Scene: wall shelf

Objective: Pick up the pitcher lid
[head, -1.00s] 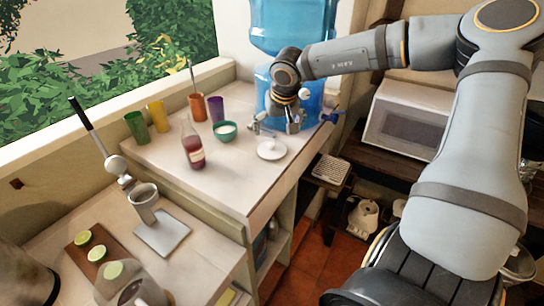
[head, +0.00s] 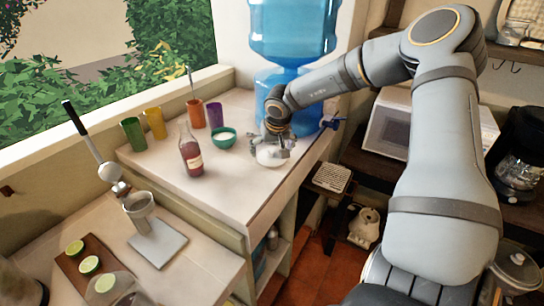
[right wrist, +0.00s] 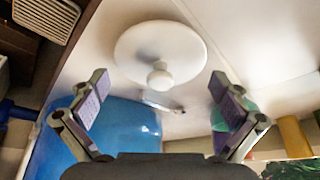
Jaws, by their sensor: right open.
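The pitcher lid (head: 271,161) is a white disc with a round knob, lying on the white counter near its right edge. In the right wrist view the lid (right wrist: 160,38) shows whole, with its knob towards my gripper. My right gripper (head: 275,148) is directly over the lid in the head view and partly hides it. In the right wrist view the right gripper (right wrist: 158,88) is open, its fingers spread to either side below the disc in the picture. Nothing is between them. My left gripper is not in view.
A blue water dispenser (head: 293,35) with a blue tap (head: 333,123) stands close behind my right gripper. A green bowl (head: 223,139), a red bottle (head: 191,155) and several coloured cups stand to the left. The counter in front of the bottle is clear.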

